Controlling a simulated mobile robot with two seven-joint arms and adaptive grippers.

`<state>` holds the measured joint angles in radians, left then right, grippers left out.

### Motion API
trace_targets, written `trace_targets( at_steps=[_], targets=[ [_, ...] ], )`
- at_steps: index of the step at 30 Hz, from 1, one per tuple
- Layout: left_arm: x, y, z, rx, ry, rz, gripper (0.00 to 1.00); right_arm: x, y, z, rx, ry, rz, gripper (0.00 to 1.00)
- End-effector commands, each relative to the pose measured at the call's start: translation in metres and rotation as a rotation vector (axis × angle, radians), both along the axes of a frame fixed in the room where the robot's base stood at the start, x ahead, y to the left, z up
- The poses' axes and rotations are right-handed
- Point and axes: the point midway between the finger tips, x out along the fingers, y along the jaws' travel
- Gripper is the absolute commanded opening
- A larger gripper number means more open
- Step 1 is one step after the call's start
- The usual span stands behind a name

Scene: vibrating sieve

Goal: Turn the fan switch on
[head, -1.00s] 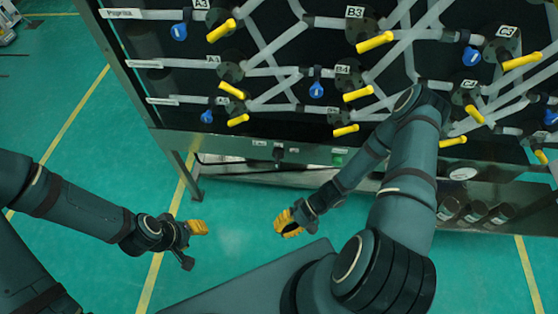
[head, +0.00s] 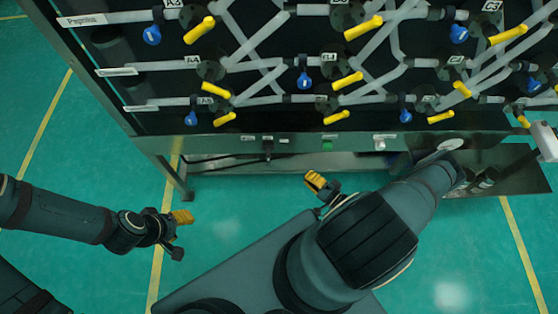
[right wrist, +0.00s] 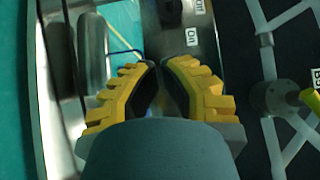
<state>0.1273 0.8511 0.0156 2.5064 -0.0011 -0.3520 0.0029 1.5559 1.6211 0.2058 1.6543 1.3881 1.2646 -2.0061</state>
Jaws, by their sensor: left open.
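A dark switch (head: 267,148) sits on the metal strip along the lower front of the sieve frame, with small white labels beside it; I cannot read which one is the fan's. A green button (head: 328,146) and a pale one (head: 380,143) are further right on the strip. In the right wrist view an "On" label (right wrist: 190,38) shows beyond the fingers, near a dark knob-like part (right wrist: 168,12). My right gripper (head: 316,183) is below the strip, apart from it, its yellow fingers (right wrist: 160,68) nearly meeting with nothing between. My left gripper (head: 180,230) is open and empty over the floor.
A metal shelf (head: 520,178) stands out below at the right. The green floor (head: 90,170) at the left is clear.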

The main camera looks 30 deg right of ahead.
Motion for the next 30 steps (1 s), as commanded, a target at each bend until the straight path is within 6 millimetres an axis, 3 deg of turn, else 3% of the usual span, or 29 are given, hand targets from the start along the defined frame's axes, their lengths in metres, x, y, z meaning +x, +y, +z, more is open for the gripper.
trace_targets(
  at_steps=[8, 20, 30],
  targets=[
    [0.001, 0.000, -0.004, 0.000, -0.002, 0.001, 0.47, 0.025, 0.007, 0.000, 0.001, -0.002, 0.005, 0.00],
    [0.004, 0.000, -0.018, 0.001, -0.009, 0.002, 0.47, 0.100, 0.025, -0.001, 0.001, -0.001, 0.005, 0.00],
    [0.005, 0.001, -0.023, 0.003, -0.012, 0.002, 0.47, 0.117, 0.057, 0.000, 0.003, 0.001, 0.005, 0.00]
  ],
)
